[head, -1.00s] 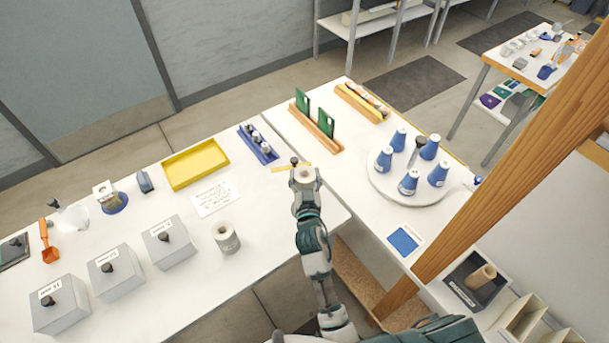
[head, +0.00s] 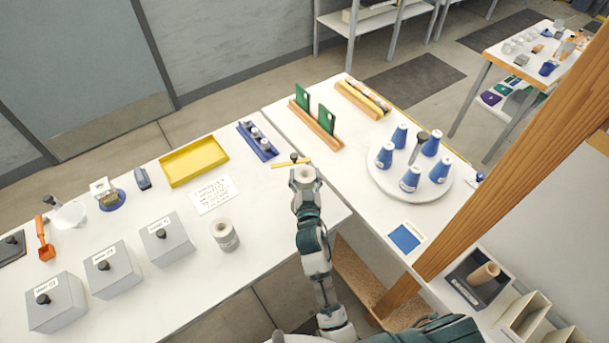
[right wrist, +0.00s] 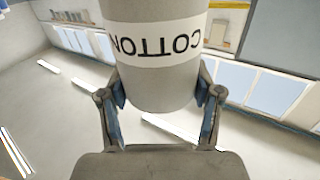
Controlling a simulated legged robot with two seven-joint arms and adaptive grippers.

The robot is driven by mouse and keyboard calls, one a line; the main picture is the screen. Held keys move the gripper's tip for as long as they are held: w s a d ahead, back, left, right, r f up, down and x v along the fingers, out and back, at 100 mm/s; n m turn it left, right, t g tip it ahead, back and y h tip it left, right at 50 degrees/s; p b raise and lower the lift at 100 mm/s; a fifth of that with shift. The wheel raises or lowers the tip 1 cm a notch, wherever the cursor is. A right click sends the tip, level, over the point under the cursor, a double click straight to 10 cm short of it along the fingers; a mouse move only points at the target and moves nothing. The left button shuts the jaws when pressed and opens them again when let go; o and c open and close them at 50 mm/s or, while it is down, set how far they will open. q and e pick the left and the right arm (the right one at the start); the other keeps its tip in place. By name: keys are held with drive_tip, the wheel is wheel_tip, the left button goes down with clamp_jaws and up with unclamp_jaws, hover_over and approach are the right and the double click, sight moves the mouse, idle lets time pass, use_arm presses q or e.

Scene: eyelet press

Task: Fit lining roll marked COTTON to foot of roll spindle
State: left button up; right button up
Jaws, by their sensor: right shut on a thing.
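My right gripper (right wrist: 160,110) is shut on the grey lining roll (right wrist: 160,75). Its white band reads COTTON, upside down in the right wrist view. In the head view the roll (head: 305,174) shows its round open top above my right gripper (head: 305,186), held near the gap between the two white tables. A dark-knobbed piece with a yellow strip (head: 281,164) lies just behind the roll, partly hidden by it; I cannot tell whether it is the spindle. A second pale roll (head: 225,236) stands upright on the left table. My left gripper is not in view.
Lidded grey boxes (head: 112,270) stand at the left table's front. A yellow tray (head: 193,162), a blue rack (head: 257,143) and a written card (head: 214,195) lie behind. A round turntable (head: 378,186) with blue cones is on the right table. A wooden post (head: 480,180) rises at right.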

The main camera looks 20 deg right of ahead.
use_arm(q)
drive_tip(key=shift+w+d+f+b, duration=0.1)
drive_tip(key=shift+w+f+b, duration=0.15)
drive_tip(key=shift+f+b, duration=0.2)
use_arm(e)
drive_tip(key=shift+f, duration=0.6)
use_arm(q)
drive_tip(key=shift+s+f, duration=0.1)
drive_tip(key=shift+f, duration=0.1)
use_arm(e)
drive_tip(key=shift+f, duration=0.35)
use_arm(q)
drive_tip(key=shift+b, duration=0.3)
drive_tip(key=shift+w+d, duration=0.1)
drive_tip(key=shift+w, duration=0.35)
use_arm(e)
drive_tip(key=shift+f, duration=0.15)
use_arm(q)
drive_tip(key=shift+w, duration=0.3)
use_arm(e)
drive_tip(key=shift+f, duration=0.2)
